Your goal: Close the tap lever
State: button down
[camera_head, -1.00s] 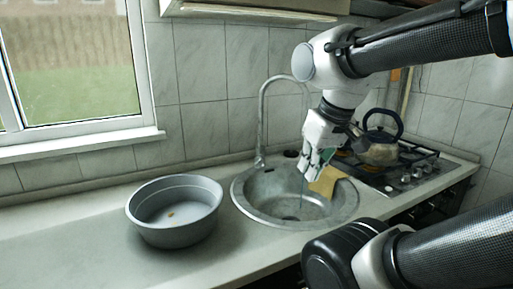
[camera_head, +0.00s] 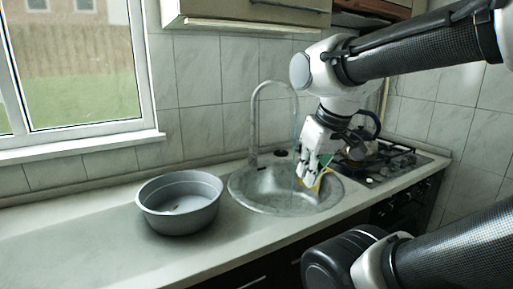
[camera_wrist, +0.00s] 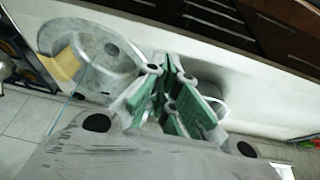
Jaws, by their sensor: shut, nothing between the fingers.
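The tap (camera_head: 255,125) has a tall, curved grey spout rising behind the round metal sink (camera_head: 247,192). A thin bluish stream of water (camera_head: 295,130) falls from the spout into the sink; it also shows in the wrist view (camera_wrist: 80,85). I cannot make out the tap lever clearly in either view. My gripper (camera_head: 309,184) is shut and empty, pointing down over the right part of the sink, beside the stream. In the wrist view its green-padded fingers (camera_wrist: 178,103) show beside the sink (camera_wrist: 122,72). I cannot tell whether they touch anything.
A grey basin (camera_head: 160,215) stands on the counter left of the sink. A yellow piece (camera_head: 321,184) lies at the sink's right side, partly behind my gripper. A kettle (camera_head: 372,134) stands on the stove (camera_head: 398,163) at right.

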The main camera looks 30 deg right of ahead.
jog(key=w+d+n+t+h, duration=0.1)
jog(key=w+d+n+t, duration=0.35)
jog(key=w, duration=0.95)
jog(key=w+d+n+t+h, duration=0.15)
jog(key=w+d+n, duration=0.45)
jog(key=w, duration=0.8)
jog(key=w+d+f+n+t+y, duration=0.6)
jog(key=w+f+n+t+y, duration=0.15)
jog(key=w+f+n, duration=0.45)
jog(key=shift+m+h, duration=0.4)
jog(key=shift+m, duration=0.35)
jog(key=x, duration=1.2)
jog(key=shift+w+a+f, duration=0.25)
jog(key=shift+w, duration=0.05)
